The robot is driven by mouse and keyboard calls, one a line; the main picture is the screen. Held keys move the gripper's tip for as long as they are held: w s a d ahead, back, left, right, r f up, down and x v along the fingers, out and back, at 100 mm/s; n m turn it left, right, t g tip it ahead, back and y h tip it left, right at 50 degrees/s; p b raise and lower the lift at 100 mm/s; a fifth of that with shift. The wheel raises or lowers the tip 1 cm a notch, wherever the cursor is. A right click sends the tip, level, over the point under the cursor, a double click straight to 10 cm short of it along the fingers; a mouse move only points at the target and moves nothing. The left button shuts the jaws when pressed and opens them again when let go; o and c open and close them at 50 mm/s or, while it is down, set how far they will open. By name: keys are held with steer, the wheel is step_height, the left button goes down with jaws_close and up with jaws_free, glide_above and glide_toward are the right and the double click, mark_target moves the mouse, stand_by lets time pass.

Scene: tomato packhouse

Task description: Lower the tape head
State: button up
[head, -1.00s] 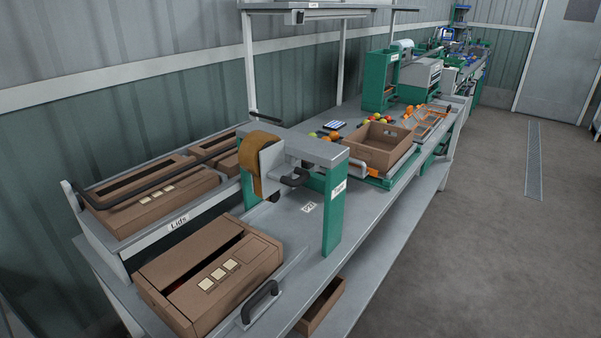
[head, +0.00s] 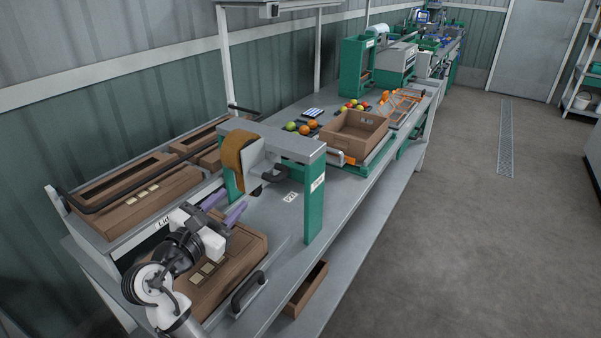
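The tape head is a pale grey block (head: 258,163) with a brown tape roll (head: 231,152). It hangs under the grey crossbar of a green frame (head: 314,205) labelled "Tape". A dark handle (head: 276,173) sticks out from its right side. My gripper (head: 233,198) is at the lower left, with two purple fingers spread apart and nothing visible between them. It is over the brown carton (head: 245,240), in front of and below the tape head, and appears apart from it. My gripper and wrist hide part of the carton.
Lids lie on a rack (head: 108,250) at the left with a black bar across them. A black handle (head: 248,292) stands at the bench's front. An open box (head: 345,140) and several tomatoes (head: 310,125) are farther back. The aisle floor at right is clear.

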mark_target(274, 182)
steer(key=shift+g+h, duration=0.7)
steer(key=b+x, duration=0.1)
steer(key=x, duration=0.4)
steer(key=s+d+b+x, duration=0.1)
steer(key=b+x, duration=0.1)
steer(key=x, duration=0.3)
steer(key=d+f+b+x, duration=0.1)
steer(key=x, duration=0.4)
steer(key=shift+s+d, duration=0.1)
steer(key=shift+s, duration=0.05)
jaws_close()
step_height(274, 182, down, 6)
steer(key=b, duration=0.1)
